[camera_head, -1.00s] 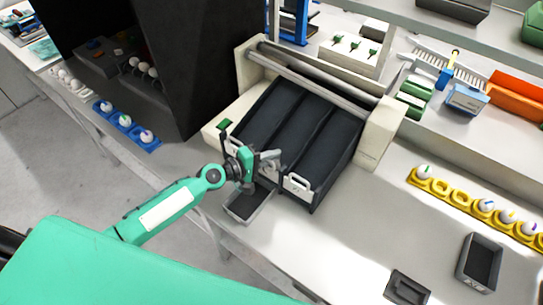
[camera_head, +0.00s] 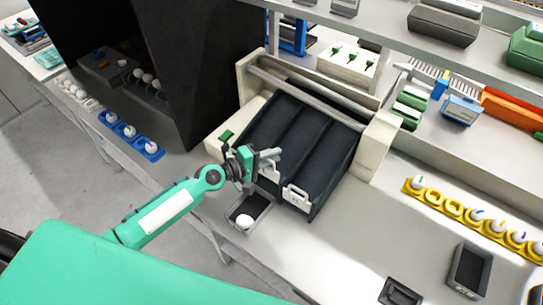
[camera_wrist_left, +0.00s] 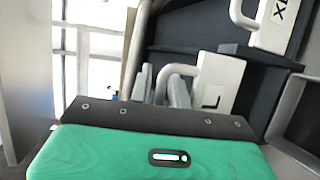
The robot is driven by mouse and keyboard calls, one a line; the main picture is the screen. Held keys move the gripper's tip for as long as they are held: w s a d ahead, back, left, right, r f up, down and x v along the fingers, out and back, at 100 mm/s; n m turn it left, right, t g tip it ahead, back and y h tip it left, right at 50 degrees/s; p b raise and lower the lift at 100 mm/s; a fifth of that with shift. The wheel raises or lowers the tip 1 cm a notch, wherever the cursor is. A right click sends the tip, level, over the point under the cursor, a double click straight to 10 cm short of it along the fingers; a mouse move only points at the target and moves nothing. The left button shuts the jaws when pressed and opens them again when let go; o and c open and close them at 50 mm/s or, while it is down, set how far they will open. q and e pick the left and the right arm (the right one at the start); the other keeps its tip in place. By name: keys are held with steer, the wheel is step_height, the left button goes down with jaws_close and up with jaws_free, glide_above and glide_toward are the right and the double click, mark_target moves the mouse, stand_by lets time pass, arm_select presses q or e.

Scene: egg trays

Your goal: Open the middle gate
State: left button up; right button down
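The sorter has three sloping dark lanes (camera_head: 296,140) side by side. The middle gate (camera_head: 268,174) is a white plate at the low end of the middle lane, marked L in the left wrist view (camera_wrist_left: 217,85). Its white handle (camera_wrist_left: 175,70) sits between the fingers of my left gripper (camera_wrist_left: 163,88). The fingers appear shut on the handle, partly hidden by the wrist. In the head view my left gripper (camera_head: 268,158) is at this gate and hides part of it. A white egg (camera_head: 244,221) lies in the dark tray (camera_head: 262,208) below. My right gripper is not in view.
The right gate (camera_head: 296,196), marked XL, is close beside my gripper. A dark panel (camera_head: 180,70) stands on the left. Yellow egg trays (camera_head: 434,197) lie right, a blue one (camera_head: 130,131) left. Dark bins (camera_head: 470,270) are at front right.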

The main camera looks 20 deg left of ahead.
arm_select(q)
steer(key=shift+s+a, duration=0.25)
steer(key=b+v, duration=0.6)
steer(key=v, duration=0.7)
steer(key=shift+r, duration=0.15)
